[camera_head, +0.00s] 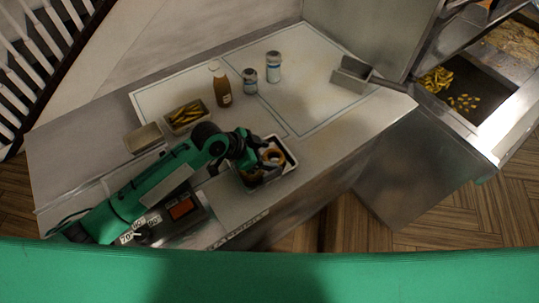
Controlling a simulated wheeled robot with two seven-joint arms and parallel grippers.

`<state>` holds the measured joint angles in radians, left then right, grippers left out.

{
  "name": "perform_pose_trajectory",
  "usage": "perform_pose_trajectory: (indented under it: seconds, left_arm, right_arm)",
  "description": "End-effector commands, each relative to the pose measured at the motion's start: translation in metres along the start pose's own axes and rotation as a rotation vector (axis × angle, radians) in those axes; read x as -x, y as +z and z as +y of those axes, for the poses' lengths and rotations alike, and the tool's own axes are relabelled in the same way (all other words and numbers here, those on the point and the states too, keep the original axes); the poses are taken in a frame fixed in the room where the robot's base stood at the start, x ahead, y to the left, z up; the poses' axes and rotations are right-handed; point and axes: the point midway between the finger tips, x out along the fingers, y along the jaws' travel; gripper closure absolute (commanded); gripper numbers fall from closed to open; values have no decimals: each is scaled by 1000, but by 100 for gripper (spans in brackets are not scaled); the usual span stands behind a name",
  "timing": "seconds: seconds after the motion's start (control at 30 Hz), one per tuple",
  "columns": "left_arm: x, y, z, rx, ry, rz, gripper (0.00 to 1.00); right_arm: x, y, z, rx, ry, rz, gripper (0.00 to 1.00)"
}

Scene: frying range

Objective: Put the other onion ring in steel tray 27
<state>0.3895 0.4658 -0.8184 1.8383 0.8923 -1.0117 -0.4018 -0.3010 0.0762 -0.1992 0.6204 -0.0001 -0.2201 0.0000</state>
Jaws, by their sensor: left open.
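A golden-brown onion ring (273,156) lies in a dark tray with a pale rim (290,169) near the counter's front edge. Another brownish ring shape shows beside it, partly hidden by my gripper. My left gripper (258,158) is open over the left part of this tray, with its fingers close to the rings. Whether a finger touches a ring I cannot tell. A small empty-looking metal tray (144,138) and a tray of fries (185,116) stand to the left. No number 27 is readable, so I cannot tell which tray bears it. My right gripper is out of view.
A metal scoop (351,75) lies at the back right. A dark device with temperature labels (170,222) sits under my left arm. The counter's middle right is clear.

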Motion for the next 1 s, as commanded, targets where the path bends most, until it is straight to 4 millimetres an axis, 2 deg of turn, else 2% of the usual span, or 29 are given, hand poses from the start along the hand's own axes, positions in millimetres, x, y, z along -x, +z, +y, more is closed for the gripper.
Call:
perform_pose_trajectory:
  seconds: [0.3, 0.5, 0.7, 1.0]
  left_arm:
    - [66, 2, -1, -4, -3, 0, 36]
    - [94, 1, 0, -2, -1, 0, 36]
    - [103, 0, 1, -2, 0, 0, 36]
    - [103, 0, 1, -1, 0, 0, 36]
  right_arm:
    - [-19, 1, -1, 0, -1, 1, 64]
    - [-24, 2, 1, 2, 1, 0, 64]
    - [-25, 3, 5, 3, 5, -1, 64]
    - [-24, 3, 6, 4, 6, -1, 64]
